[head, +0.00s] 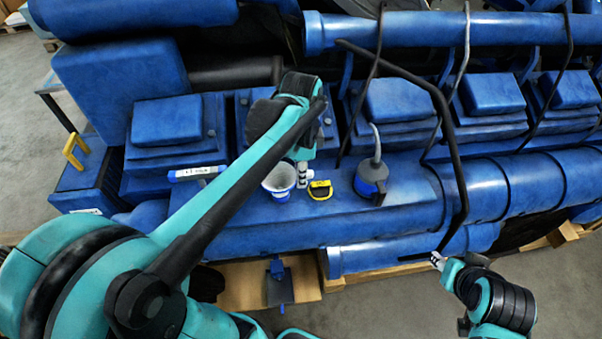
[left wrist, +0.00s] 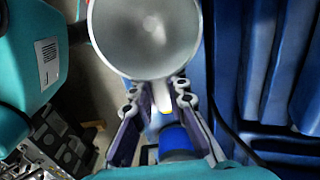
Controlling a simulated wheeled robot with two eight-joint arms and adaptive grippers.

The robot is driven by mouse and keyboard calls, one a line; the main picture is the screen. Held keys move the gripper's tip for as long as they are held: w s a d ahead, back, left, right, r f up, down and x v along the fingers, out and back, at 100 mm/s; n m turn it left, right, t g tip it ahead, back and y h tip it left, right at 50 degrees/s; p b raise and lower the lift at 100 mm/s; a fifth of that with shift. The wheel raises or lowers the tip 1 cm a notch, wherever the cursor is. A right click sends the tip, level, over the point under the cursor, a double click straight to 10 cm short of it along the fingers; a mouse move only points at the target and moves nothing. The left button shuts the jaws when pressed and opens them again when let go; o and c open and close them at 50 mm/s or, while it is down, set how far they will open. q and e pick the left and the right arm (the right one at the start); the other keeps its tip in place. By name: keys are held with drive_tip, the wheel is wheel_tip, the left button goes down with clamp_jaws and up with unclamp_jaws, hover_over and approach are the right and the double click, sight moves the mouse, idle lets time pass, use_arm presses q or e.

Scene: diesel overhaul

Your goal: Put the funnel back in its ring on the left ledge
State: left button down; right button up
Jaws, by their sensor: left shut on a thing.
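The funnel (head: 279,180) shows in the head view as a pale bowl with a bluish outside, above the blue engine's front ledge. My left gripper (head: 303,176) is at its right side, shut on it. In the left wrist view the funnel's round grey bowl (left wrist: 145,38) faces the camera, and the fingers (left wrist: 160,98) close at its lower edge. Whether the funnel touches the ledge is unclear. A blue ledge (head: 78,190) is at the far left; I cannot make out a ring on it. My right gripper (head: 438,260) is at the lower right, away from the funnel.
A yellow and black item (head: 320,190) and a blue-grey spouted can (head: 372,178) stand right of the funnel. A white-blue labelled bar (head: 197,172) lies left of it. A yellow handle (head: 75,150) rises at the far left. Black pipes (head: 455,150) cross the engine at right.

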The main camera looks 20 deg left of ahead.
use_arm(q)
drive_tip(key=shift+w+f+b, duration=0.1)
drive_tip(key=shift+f+b, duration=0.25)
drive_tip(key=shift+f, duration=0.3)
drive_tip(key=c, duration=1.4)
unclamp_jaws()
drive_tip(key=shift+c, duration=0.2)
drive_tip(key=shift+r, duration=0.1)
wheel_tip(320, 180, up, 12)
